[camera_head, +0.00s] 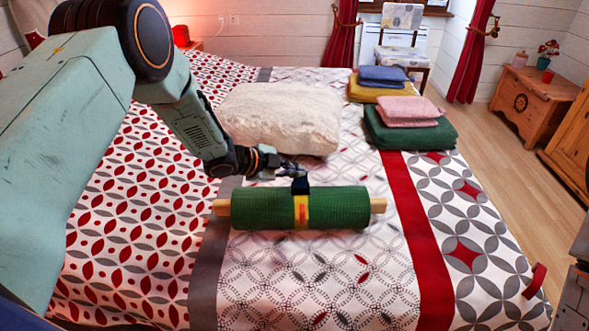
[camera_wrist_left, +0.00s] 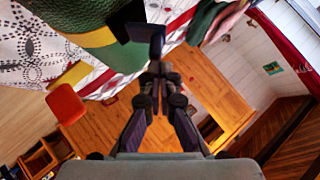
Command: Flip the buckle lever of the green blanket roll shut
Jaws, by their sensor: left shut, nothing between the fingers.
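The green blanket roll (camera_head: 260,208) lies crosswise on the bed, with a wooden rod end showing at each side. A yellow strap (camera_head: 301,211) goes around its middle. The dark blue buckle lever (camera_head: 300,186) stands up at the top of the strap. My left gripper (camera_head: 292,172) is shut and empty, just behind the lever. In the left wrist view, the shut fingers (camera_wrist_left: 157,70) point at the dark lever plate (camera_wrist_left: 140,32), with green of the roll (camera_wrist_left: 128,60) beside it. I cannot tell whether they touch. My right gripper is not in view.
A cream fluffy pillow (camera_head: 280,117) lies behind the roll, close to my left wrist. Folded green (camera_head: 410,133), pink (camera_head: 408,108), yellow and blue (camera_head: 382,76) cloths lie at the back right. The bedspread (camera_head: 330,285) in front of the roll is clear.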

